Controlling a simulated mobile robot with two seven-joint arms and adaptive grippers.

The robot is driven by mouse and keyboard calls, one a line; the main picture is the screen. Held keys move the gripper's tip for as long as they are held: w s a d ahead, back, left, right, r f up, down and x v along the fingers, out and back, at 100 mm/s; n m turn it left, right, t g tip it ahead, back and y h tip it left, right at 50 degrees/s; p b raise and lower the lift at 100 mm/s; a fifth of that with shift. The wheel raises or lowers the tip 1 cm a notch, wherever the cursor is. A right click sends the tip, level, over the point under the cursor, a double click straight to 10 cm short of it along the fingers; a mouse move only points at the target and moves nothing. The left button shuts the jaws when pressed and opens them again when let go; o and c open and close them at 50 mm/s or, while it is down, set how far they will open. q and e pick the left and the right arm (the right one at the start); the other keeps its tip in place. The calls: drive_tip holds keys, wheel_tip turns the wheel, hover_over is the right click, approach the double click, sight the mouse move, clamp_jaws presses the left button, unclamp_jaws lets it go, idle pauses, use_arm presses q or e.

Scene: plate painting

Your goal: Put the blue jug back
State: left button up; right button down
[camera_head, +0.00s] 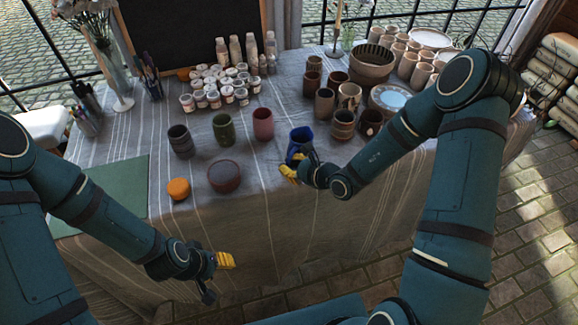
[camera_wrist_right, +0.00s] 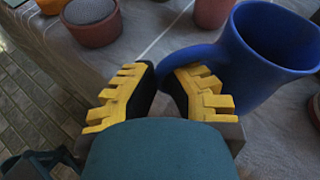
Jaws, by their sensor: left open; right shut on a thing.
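The blue jug (camera_head: 299,138) stands roughly upright near the table's front edge, right of the row of cups. Its blue body and handle show large at the right of the right wrist view (camera_wrist_right: 232,62). My right gripper (camera_head: 300,165) is shut on the blue jug at its near side, by the handle; its yellow-backed fingers (camera_wrist_right: 163,84) partly hide the grip. I cannot tell whether the jug's base touches the cloth. My left gripper (camera_head: 220,277) is open and empty, in front of the table's edge and apart from everything.
A dark cup (camera_head: 181,142), green cup (camera_head: 223,129) and pink cup (camera_head: 263,124) stand left of the jug. Brown pottery (camera_head: 343,125) crowds the right. Paint jars (camera_head: 214,98) stand behind.

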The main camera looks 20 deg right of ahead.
drive_tip(key=shift+r, duration=0.1)
drive_tip(key=c, duration=1.5)
unclamp_jaws()
drive_tip(key=shift+c, duration=0.2)
drive_tip(key=o, duration=0.4)
